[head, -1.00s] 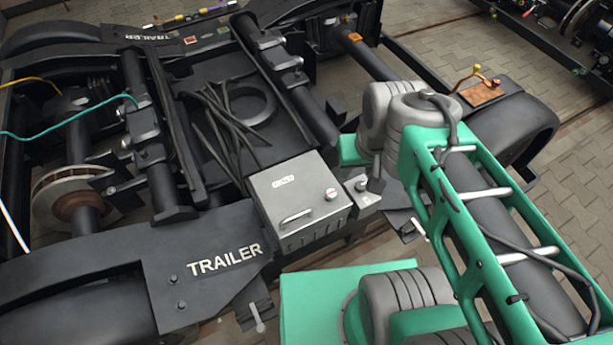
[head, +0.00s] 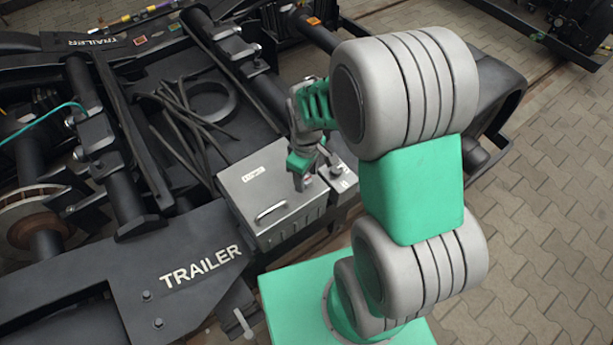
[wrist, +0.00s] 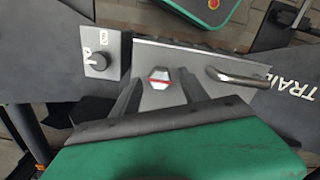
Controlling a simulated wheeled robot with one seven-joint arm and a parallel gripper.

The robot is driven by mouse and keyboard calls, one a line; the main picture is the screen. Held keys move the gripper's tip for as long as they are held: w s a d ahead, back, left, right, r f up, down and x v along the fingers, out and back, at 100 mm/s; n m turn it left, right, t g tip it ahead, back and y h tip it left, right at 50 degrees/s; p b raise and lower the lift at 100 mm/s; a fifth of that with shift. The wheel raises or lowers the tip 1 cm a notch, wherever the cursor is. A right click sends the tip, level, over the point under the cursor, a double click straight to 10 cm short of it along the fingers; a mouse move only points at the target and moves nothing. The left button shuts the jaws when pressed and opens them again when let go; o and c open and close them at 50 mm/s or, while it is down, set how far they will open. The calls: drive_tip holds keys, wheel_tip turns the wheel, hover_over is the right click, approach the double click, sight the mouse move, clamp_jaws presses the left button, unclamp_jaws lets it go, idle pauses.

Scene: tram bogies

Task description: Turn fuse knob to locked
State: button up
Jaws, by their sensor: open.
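A round, faceted light knob with a red stripe (wrist: 159,78) sits on the lid of a grey metal box (head: 250,195). In the wrist view the stripe runs nearly level across the picture. My gripper (wrist: 160,80) is open, with one dark finger on each side of the knob and gaps between. I cannot tell how deep the fingertips reach. In the head view my gripper (head: 304,178) points down at the lid's right side and largely hides the knob. The lid also carries a bar handle (wrist: 238,77) and a small label, too small to read.
A small grey box with a black knob (wrist: 99,61) and white markings adjoins the grey box. The dark trailer bogie frame (head: 200,262) lies around them, with loose black cables (head: 180,125). Paved floor (head: 560,200) is open at the right.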

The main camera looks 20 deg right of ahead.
drive_tip(key=shift+f, duration=0.2)
drive_tip(key=shift+c, duration=0.5)
clamp_jaws()
